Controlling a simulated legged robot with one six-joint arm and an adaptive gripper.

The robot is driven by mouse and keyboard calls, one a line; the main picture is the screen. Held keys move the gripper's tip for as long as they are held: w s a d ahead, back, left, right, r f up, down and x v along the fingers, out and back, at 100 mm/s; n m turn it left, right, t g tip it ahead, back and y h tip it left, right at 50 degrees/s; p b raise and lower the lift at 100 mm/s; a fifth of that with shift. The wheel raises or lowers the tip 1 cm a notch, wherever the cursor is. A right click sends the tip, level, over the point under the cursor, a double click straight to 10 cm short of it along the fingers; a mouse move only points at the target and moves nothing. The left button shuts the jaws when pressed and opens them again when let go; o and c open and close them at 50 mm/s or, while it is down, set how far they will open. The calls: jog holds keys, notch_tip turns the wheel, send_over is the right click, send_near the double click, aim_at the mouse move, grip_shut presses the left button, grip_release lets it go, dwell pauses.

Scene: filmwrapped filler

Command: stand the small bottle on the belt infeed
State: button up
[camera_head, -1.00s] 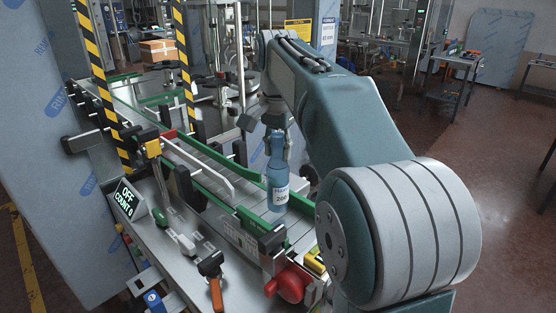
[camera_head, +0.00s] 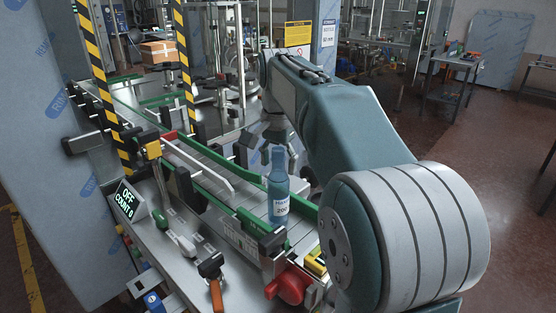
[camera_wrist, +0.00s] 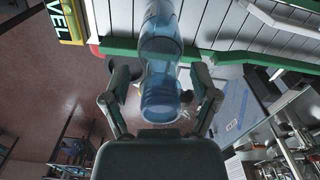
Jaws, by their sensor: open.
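The small blue bottle (camera_head: 279,200), with a pale label, is upright at the near end of the conveyor belt (camera_head: 205,165), between the green side rails. Its base appears to be on the belt, but the contact is not clear. My gripper (camera_wrist: 162,78) is open, with one finger on each side of the blue bottle (camera_wrist: 160,45) in the wrist view.
A red knob (camera_head: 290,286) and a yellow part sit at the belt's near end. Black-and-yellow striped posts (camera_head: 100,75) flank the belt farther back.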

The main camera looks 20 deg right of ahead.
notch_tip(320, 180, up, 12)
jog(key=shift+r, duration=0.1)
dwell(0.5)
jog(key=s+a+f+n+t, duration=0.2)
jog(key=s+a+f+n, duration=0.2)
jog(key=s+f, duration=0.6)
jog(key=s+a+f+n+t, duration=0.3)
jog(key=s+f+n, duration=0.4)
jog(key=s+f, duration=0.4)
jog(key=shift+s+a+f+t, duration=0.3)
jog(key=shift+a+f, duration=0.35)
jog(key=shift+a, duration=0.25)
